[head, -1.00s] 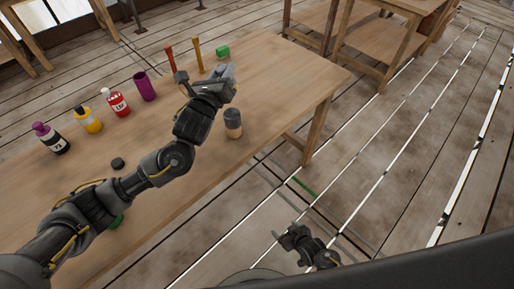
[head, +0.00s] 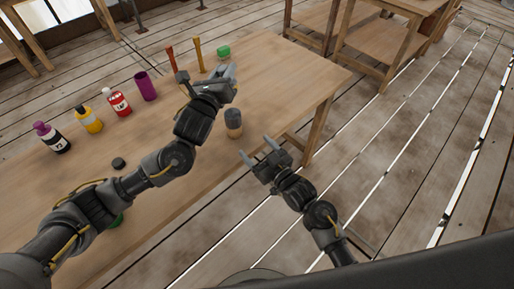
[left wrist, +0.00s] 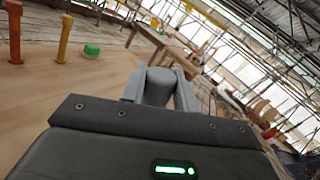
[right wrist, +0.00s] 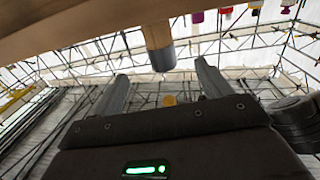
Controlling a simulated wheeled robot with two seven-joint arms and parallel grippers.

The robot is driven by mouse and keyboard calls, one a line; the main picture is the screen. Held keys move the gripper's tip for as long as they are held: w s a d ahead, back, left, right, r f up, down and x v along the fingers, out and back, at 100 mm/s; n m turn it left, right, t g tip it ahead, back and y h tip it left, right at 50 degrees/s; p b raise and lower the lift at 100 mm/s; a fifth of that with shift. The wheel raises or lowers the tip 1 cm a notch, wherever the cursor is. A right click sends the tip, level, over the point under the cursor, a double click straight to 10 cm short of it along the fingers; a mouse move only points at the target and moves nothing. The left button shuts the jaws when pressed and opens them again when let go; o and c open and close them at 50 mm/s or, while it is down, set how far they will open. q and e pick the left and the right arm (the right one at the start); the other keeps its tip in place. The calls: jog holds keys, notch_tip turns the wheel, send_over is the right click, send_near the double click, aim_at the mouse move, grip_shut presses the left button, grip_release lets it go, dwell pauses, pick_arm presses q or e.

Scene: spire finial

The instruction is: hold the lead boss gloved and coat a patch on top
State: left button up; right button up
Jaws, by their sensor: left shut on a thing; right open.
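My left gripper (head: 230,79) is shut above the table. In the left wrist view, its fingers (left wrist: 158,76) close on a smooth grey rounded piece (left wrist: 159,91), which I take to be the lead boss. My right gripper (head: 257,149) is open and empty off the table's near edge. A short cylinder with a dark grey top and tan body (head: 234,124) stands upright on the table near that edge, just beyond the right fingers. In the right wrist view, this cylinder (right wrist: 158,46) appears upside down, ahead of the spread fingers (right wrist: 160,88) and apart from them. No coated patch can be made out.
The wooden table (head: 290,85) holds black (head: 52,139), yellow (head: 88,120) and red (head: 117,103) bottles, a purple cup (head: 146,86), two upright posts (head: 198,56), a green block (head: 223,52) and a dark disc (head: 118,164). Its right end is clear.

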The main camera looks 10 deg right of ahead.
aim_at(238, 129)
jog(key=x, duration=1.2)
jog(key=c, duration=1.1)
jog(key=shift+f, duration=0.1)
jog(key=shift+c, duration=0.2)
